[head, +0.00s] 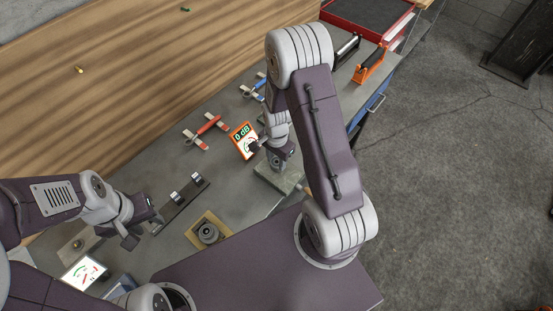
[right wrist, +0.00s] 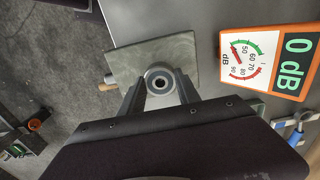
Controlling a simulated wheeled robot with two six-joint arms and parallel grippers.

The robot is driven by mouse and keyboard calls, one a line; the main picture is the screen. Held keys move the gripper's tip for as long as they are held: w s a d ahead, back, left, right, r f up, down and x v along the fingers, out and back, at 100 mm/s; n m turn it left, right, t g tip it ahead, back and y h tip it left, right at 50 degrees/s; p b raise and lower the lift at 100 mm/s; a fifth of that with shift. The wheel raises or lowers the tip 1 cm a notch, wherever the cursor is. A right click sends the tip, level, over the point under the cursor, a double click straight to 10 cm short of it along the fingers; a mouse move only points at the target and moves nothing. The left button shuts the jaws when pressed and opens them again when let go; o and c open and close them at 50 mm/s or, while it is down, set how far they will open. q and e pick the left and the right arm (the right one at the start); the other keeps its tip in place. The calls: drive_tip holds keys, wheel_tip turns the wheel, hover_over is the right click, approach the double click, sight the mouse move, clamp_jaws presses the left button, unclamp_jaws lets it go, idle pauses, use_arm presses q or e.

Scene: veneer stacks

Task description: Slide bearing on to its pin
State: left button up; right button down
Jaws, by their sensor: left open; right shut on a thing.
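My right gripper (right wrist: 161,88) is shut on a grey ring-shaped bearing (right wrist: 160,80), with one finger on each side of it. Its centre looks dark; whether a pin is inside cannot be told. Behind it is a flat grey-green plate (right wrist: 185,52); the gap between them is unclear. In the head view my right gripper (head: 281,160) is over this plate (head: 268,178), and the bearing is hard to make out. A dark round part (head: 208,233) sits on a tan square plate (head: 194,238). No pin is clearly identifiable. My left gripper (head: 143,225) is open and empty beside a dark rail.
The dark rail (head: 171,210) carries two light-topped blocks. An orange-framed meter reading 0 dB (head: 243,141) stands close to my right gripper. Red (head: 209,124) and blue (head: 253,88) handled tools lie farther back. Another meter (head: 83,273) is at lower left. A red tray (head: 366,14) is at the top.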

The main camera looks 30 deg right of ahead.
drive_tip(key=shift+f+b, duration=0.5)
drive_tip(key=shift+f, duration=0.2)
drive_tip(key=c, duration=0.8)
unclamp_jaws()
wheel_tip(320, 180, up, 9)
drive_tip(key=shift+b, duration=0.45)
